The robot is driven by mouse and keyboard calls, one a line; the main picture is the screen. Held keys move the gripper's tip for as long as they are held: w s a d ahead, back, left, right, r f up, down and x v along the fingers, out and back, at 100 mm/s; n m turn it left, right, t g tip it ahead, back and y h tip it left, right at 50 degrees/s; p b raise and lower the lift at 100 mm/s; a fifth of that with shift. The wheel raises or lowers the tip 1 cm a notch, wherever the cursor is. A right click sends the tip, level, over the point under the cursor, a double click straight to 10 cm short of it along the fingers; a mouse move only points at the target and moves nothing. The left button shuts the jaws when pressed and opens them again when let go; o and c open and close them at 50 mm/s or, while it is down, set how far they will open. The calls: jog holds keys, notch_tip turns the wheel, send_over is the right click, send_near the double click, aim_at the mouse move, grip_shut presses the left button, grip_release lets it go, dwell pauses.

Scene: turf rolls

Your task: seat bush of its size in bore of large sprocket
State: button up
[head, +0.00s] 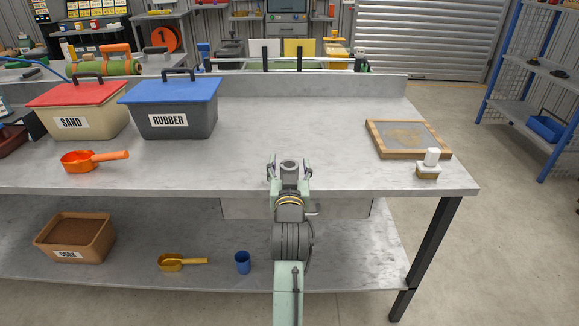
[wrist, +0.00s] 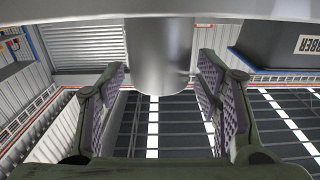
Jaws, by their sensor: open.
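A short grey metal cylinder with an opening in its top (head: 290,164) shows at the bench's front edge, between my gripper's fingers. My gripper (head: 288,171) is open around it. In the wrist view, which looks upside down, a smooth grey cylinder (wrist: 160,60) lies between the two ridged finger pads of my gripper (wrist: 161,95), with gaps on both sides. A broad grey surface (wrist: 60,10) crosses the top of that view; I cannot tell whether it belongs to the cylinder. I cannot tell whether the cylinder is the bush. I can make out no sprocket.
A workbench (head: 280,115) has clear room in the middle. SAND (head: 85,112) and RUBBER (head: 170,115) bins and an orange scoop (head: 85,160) stand left. A wood-framed sieve (head: 375,142) and a brush (head: 429,168) lie right. A shelf (head: 340,245) is below.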

jog(key=shift+r, duration=0.15)
jog(key=shift+s, duration=0.15)
jog(key=s+p, duration=0.6)
jog(key=s, duration=0.5)
jog(key=shift+s, duration=0.35)
